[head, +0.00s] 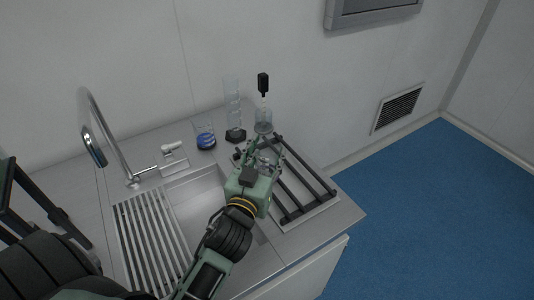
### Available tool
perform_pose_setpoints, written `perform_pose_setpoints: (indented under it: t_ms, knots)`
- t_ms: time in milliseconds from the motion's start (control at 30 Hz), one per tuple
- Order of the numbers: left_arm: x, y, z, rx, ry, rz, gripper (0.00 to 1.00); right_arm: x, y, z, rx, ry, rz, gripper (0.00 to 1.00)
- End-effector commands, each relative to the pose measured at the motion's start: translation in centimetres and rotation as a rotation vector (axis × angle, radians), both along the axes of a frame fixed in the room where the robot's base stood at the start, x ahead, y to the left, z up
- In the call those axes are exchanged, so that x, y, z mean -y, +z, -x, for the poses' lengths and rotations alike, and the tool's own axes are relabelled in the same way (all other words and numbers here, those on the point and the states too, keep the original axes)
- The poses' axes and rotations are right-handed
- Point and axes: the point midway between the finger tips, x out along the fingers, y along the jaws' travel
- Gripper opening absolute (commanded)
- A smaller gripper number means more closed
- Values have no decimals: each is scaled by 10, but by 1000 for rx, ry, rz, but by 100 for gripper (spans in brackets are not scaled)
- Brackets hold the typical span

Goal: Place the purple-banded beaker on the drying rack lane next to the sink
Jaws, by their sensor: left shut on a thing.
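My left gripper (263,153) reaches over the counter from the lower left, above the near-left part of the drying rack. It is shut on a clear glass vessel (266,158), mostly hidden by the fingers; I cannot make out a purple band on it. The drying rack (309,166) has dark parallel bars with lanes between them, on the right side of the counter. The sink (205,189) is just left of the rack. My right gripper is not in view.
A beaker with dark blue contents (206,141), a tall clear cylinder (233,105) on a dark base and a clear vessel (263,126) below a black-topped item (263,83) stand behind. A faucet (120,148) and slatted drainer (150,240) are left. The rack's right lanes look clear.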

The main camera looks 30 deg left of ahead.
Motion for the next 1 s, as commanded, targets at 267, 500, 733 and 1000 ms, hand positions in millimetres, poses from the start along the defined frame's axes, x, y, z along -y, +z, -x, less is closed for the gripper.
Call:
perform_pose_setpoints:
  t_ms: [267,500,733,1000]
  knots:
    - [0,0,0,0,0,0,66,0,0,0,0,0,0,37]
    - [0,-1,0,-1,0,0,67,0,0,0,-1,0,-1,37]
    - [3,-2,15,-4,1,3,67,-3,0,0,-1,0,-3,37]
    - [10,-2,57,-5,2,3,67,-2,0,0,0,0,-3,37]
